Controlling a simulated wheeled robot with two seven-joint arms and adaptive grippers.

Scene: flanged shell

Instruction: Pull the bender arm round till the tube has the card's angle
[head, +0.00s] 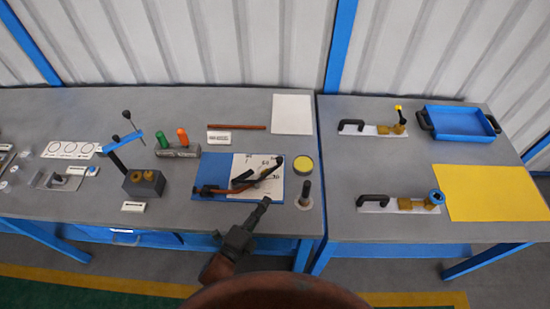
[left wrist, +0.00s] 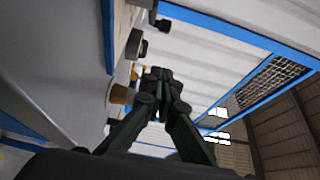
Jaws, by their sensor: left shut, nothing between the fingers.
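The tube bender sits on a blue board (head: 208,171) with a white angle-scale sheet (head: 245,162), whose numbers are only partly readable. A copper-brown tube (head: 222,190) and the black bender arm (head: 268,170) cross over the sheet; the arm slants up to the right. My left gripper (head: 266,202) is shut and empty, just in front of the board's lower edge, apart from the bender arm. It also shows in the left wrist view (left wrist: 160,78), fingers together. A small white card (head: 219,137) lies behind the board, its print too small to read. My right gripper is out of view.
A dark upright post (head: 305,190) and a yellow-topped round tin (head: 303,165) stand right of the board. A grey block with a blue lever (head: 123,140) and orange and green handles (head: 182,137) stand left. A straight copper rod (head: 238,127) lies behind.

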